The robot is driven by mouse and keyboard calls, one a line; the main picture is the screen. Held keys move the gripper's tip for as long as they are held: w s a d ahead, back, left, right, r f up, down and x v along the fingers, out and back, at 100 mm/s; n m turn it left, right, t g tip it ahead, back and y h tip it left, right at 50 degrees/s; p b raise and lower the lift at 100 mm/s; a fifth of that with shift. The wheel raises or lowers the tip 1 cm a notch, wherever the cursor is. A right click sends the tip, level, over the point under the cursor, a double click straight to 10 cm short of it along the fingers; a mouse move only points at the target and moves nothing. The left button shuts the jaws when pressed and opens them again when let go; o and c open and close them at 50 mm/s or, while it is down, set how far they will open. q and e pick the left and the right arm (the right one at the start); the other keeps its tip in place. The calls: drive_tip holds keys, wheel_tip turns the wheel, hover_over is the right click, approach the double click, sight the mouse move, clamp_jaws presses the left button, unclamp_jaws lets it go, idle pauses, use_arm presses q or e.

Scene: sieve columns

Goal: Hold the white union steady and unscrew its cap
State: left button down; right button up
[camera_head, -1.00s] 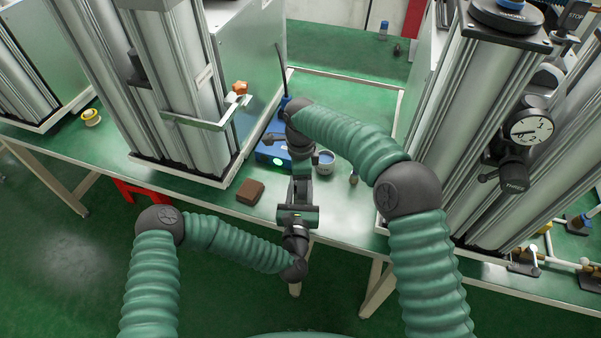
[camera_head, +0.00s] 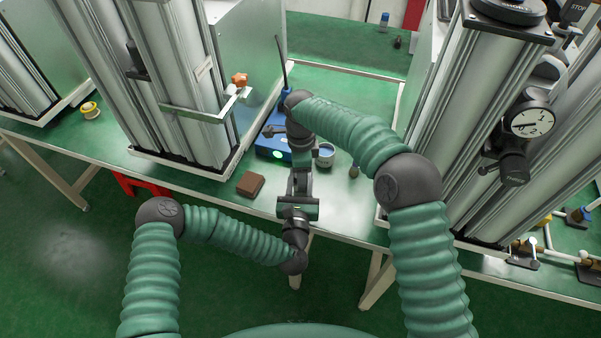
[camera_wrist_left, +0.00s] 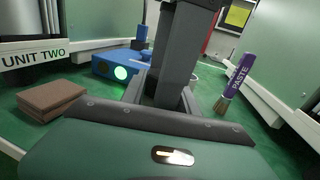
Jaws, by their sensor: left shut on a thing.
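My left gripper (camera_head: 299,184) points away from me over the near edge of the green bench (camera_head: 345,215). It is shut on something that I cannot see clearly. My right gripper (camera_head: 302,158) comes down from above and meets the left gripper's fingers. Its fingertips are hidden, so I cannot tell whether it is open or shut. The white union and its cap are not visible in either view; the two grippers cover the place between them. In the left wrist view a dark grey upright part (camera_wrist_left: 180,55) of my right gripper stands between the left fingers.
A brown block (camera_head: 250,184) lies left of the grippers. Behind are a blue box (camera_head: 272,146) with a green light and a small blue-filled cup (camera_head: 325,155). A purple PASTE brush (camera_wrist_left: 238,78) stands to the right. Tall metal columns (camera_head: 165,75) flank both sides.

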wheel_tip(320, 180, up, 4)
drive_tip(key=shift+r, duration=0.25)
use_arm(q)
drive_tip(key=c, duration=0.9)
unclamp_jaws()
drive_tip(key=shift+o, duration=0.2)
drive_tip(key=shift+s, duration=0.1)
